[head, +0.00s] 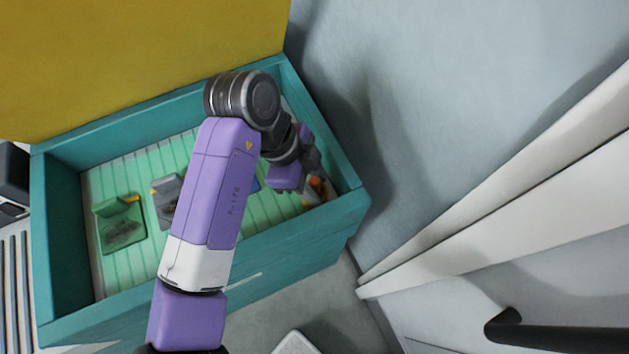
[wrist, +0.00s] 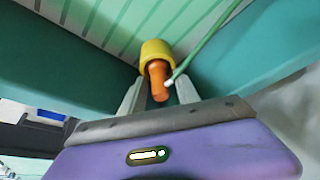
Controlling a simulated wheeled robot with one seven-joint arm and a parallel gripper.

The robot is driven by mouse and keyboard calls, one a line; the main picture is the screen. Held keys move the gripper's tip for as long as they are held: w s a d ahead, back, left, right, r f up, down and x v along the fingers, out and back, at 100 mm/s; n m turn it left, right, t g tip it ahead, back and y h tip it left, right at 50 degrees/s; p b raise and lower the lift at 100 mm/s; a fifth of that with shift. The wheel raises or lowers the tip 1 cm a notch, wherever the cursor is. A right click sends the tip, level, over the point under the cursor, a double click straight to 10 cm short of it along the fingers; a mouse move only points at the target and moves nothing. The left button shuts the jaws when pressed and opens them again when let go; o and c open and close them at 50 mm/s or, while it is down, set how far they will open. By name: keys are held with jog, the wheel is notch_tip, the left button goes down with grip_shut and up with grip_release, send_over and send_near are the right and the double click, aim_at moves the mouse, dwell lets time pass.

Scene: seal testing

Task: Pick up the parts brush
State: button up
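In the wrist view, an orange handle-like piece (wrist: 158,84) with a wide yellow part (wrist: 156,51) stands between the two pale fingers of my gripper (wrist: 158,88). I cannot tell for sure that it is the parts brush. The fingers are apart, with narrow gaps beside the orange piece; contact with the yellow part cannot be made out. In the head view, my gripper (head: 303,172) is low in the right corner of the teal bin, next to small orange and white things (head: 316,188), partly hidden by my gripper.
The teal bin (head: 340,208) has a green slatted floor (head: 147,182) and walls close to my gripper. A green piece with a dark patch (head: 122,233) and a grey item (head: 165,201) lie further left.

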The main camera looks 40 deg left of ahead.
grip_shut()
jog(key=shift+r, duration=0.1)
notch_tip(320, 180, up, 20)
dwell(0.6)
